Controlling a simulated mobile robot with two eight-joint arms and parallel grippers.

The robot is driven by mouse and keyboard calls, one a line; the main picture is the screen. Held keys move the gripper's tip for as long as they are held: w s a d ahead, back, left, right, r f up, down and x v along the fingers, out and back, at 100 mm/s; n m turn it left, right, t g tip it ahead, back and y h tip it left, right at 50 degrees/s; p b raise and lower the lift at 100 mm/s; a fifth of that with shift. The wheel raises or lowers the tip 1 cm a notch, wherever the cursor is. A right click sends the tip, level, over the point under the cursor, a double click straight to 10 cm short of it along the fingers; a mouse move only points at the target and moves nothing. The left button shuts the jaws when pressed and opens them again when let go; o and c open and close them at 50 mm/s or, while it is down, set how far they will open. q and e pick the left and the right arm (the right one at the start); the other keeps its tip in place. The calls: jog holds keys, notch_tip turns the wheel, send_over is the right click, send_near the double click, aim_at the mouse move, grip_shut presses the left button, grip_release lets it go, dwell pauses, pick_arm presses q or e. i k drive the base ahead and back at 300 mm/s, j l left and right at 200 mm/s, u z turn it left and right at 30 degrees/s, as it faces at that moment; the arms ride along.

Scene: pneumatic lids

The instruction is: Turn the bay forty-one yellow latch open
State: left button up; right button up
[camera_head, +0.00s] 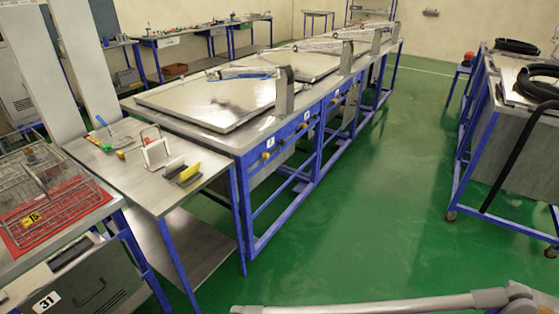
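A row of metal benches on a blue frame (243,178) runs from the centre to the back, with flat metal lids on top. The nearest lid (200,106) lies flat. Small yellow latches sit on the blue front rail, the nearest one (265,156) below the front corner of this lid. Small white labels (270,142) sit near the latches; their numbers are too small to read, so I cannot tell which is bay forty-one. Neither of my grippers is in view.
A side table (152,200) with small tools adjoins the benches. A wire basket (50,180) stands on a red mat at left, above a box (95,282) labelled 31. A trolley (512,140) with black hoses stands right. The green floor (370,220) between is clear.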

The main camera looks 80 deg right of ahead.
aim_at(267, 155)
jog(key=z, duration=2.6)
jog(key=i+l+u, duration=0.1)
jog(key=i+l, duration=0.85)
jog(key=i, duration=0.25)
jog(key=i+l+u, duration=0.1)
jog(key=i+l, duration=0.9)
jog(key=i, duration=0.2)
